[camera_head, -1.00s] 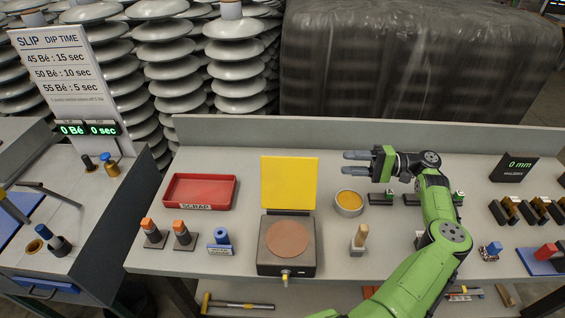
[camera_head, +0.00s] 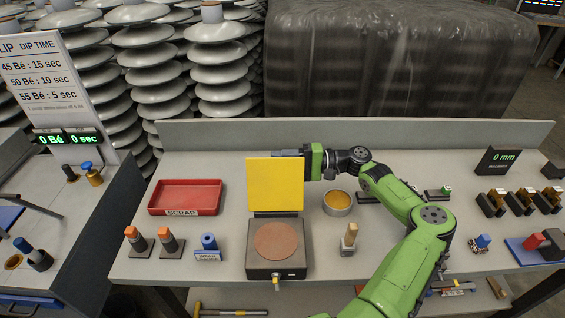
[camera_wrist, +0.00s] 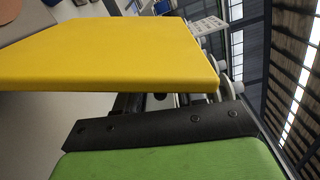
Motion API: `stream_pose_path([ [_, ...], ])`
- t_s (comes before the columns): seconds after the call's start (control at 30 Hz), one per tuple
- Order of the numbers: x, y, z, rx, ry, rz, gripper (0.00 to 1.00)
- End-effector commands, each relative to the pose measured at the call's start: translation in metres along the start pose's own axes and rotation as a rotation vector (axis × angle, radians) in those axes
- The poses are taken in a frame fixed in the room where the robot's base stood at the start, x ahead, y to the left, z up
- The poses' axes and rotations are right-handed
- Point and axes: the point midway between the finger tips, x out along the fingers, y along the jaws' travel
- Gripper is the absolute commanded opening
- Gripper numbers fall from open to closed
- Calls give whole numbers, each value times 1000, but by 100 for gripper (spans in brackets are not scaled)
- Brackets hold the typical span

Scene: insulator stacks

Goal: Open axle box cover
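The yellow cover (camera_head: 275,185) stands upright at the back edge of a dark box (camera_head: 277,262). The box top shows a round brown disc (camera_head: 276,240). My gripper (camera_head: 288,153) is at the cover's top right, with a dark finger showing just above the top edge and the rest behind the cover. In the wrist view, the cover (camera_wrist: 110,55) fills the upper left, and one black finger (camera_wrist: 160,128) lies close alongside it. The other finger is hidden, so I cannot tell the opening or whether it touches the cover.
A red scrap tray (camera_head: 186,195) lies left of the cover. A bowl of yellow material (camera_head: 337,202) and a wooden-handled tool (camera_head: 349,238) stand to the right. Orange-topped pieces (camera_head: 140,241) sit front left. A low wall (camera_head: 460,135) runs along the bench's back.

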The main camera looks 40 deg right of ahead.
Motion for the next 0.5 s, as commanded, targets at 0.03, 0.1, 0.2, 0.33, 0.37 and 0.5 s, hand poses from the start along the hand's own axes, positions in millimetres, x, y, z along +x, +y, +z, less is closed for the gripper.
stream_pose_path([
  [0.03,0,0,0,0,0,0,37],
  [0.1,0,0,0,0,0,0,26],
  [0.2,0,0,0,1,0,0,10],
  [0.33,0,1,0,3,-1,2,0],
  [0.37,0,1,0,3,-1,2,0],
  [0.5,-1,2,0,5,-1,3,0],
])
